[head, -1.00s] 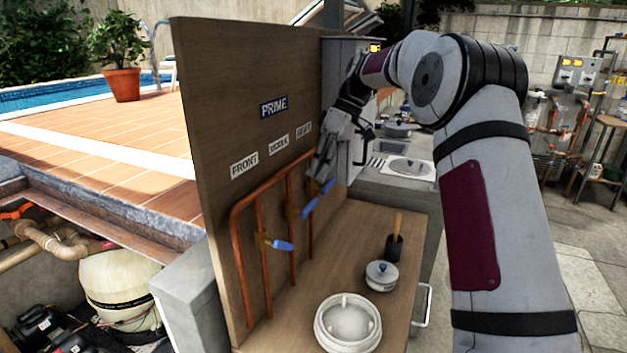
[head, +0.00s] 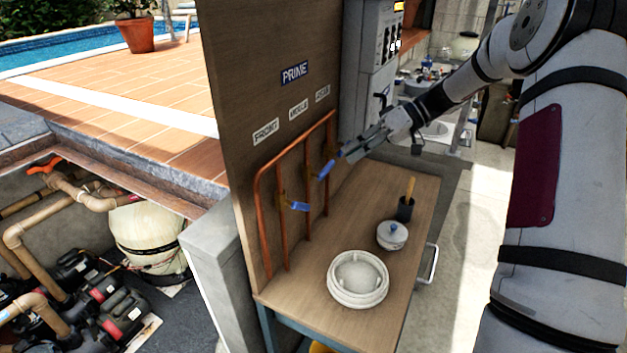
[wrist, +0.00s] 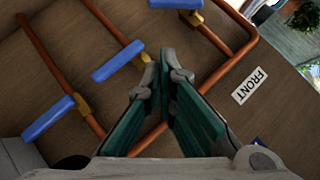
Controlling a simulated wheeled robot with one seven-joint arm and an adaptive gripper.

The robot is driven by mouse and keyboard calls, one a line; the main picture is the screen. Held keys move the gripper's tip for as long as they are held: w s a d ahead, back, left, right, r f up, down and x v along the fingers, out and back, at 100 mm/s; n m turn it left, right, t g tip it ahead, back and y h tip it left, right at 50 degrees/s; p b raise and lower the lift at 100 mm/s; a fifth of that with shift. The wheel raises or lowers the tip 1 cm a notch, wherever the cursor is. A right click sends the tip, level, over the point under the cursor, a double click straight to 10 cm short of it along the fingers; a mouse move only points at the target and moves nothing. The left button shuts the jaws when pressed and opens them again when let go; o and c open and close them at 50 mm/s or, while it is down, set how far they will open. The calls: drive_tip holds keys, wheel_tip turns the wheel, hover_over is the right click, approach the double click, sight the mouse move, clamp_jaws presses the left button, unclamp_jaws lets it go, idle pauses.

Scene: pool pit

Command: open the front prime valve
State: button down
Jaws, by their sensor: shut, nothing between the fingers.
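The front prime valve is a brass valve with a blue handle (head: 299,206) on the copper pipe nearest the FRONT label (head: 265,131). In the wrist view its handle (wrist: 178,4) is cut by the top edge and lies across its pipe. The middle valve's blue handle (head: 326,169) also shows in the wrist view (wrist: 118,62). The rear valve's blue handle (wrist: 48,118) is lower left there. My gripper (head: 347,153) is shut and empty beside the middle handle in the head view. Its fingertips (wrist: 164,60) appear below the front handle in the wrist view; I cannot tell contact.
The wooden board (head: 235,90) stands upright behind the pipes. A white round dish (head: 358,280), a lidded pot (head: 391,235) and a dark cup (head: 405,209) with a wooden handle stand on the bench below. A grey control box (head: 378,55) stands behind.

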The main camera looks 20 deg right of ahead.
sight(301, 206)
drive_tip(key=shift+d, duration=0.1)
drive_tip(key=shift+f, duration=0.1)
drive_tip(key=s+f+p+x, duration=0.1)
drive_tip(key=s+p+x, duration=0.1)
drive_tip(key=x, duration=1.1)
drive_tip(key=shift+s+d+p, duration=0.15)
drive_tip(key=shift+d+p, duration=0.05)
drive_tip(key=shift+p, duration=0.45)
drive_tip(key=shift+f+m+y+b, duration=0.25)
drive_tip(key=shift+m+y+b, duration=0.05)
drive_tip(key=shift+b, duration=0.05)
